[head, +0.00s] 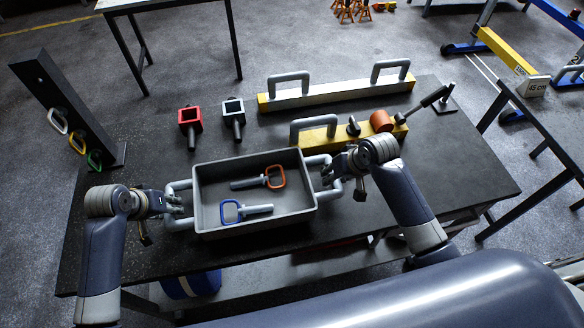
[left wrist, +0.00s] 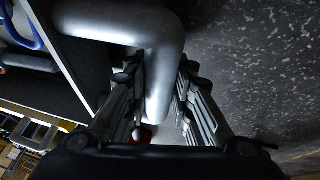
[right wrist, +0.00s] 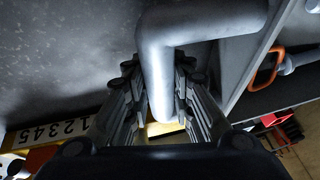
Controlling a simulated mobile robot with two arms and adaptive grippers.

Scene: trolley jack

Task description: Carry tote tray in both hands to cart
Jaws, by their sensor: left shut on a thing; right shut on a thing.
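The grey tote tray (head: 262,222) is at the front middle of the dark table in the head view, with a tube handle at each end. Inside it lie a tool with a blue loop (head: 231,211) and one with an orange loop (head: 274,177). My left gripper (head: 176,203) is shut on the left handle, which runs between its fingers in the left wrist view (left wrist: 158,90). My right gripper (head: 333,180) is shut on the right handle, also between the fingers in the right wrist view (right wrist: 157,80). I cannot tell whether the tray touches the table. No cart is clearly identifiable.
A dark rack with coloured loops (head: 65,105) stands at the left. Another table (head: 545,120) is at the right. Open floor (head: 330,40) lies behind.

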